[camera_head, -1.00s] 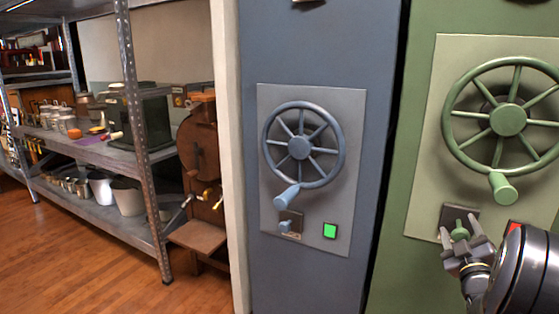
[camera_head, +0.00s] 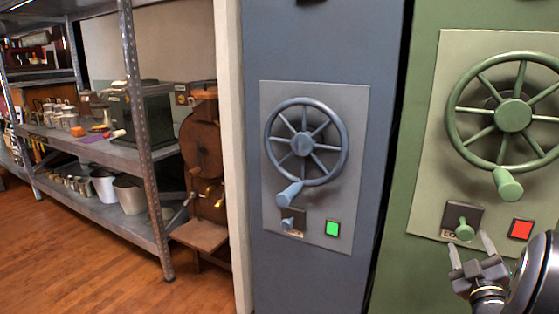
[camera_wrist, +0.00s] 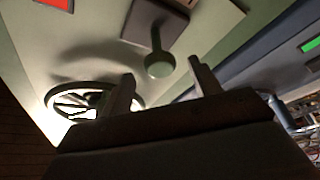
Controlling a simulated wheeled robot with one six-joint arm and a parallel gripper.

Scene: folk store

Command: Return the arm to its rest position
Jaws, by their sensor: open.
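My gripper (camera_head: 471,255) is at the lower right of the head view, in front of the green cabinet, just below and right of its small green lever knob (camera_head: 464,231). Its two fingers are apart with nothing between them. In the wrist view the fingers of my gripper (camera_wrist: 163,88) point up the picture, and the green lever knob (camera_wrist: 160,65) shows beyond them, apart from the fingertips. The green handwheel (camera_head: 513,115) is above, with its handle at the bottom. It also shows in the wrist view (camera_wrist: 80,97).
A red square light (camera_head: 521,229) is right of the lever. The blue-grey cabinet to the left has a blue handwheel (camera_head: 303,145), a small lever and a green light (camera_head: 333,228). A metal shelf (camera_head: 90,146) with pots stands further left; wooden floor (camera_head: 90,265) there is clear.

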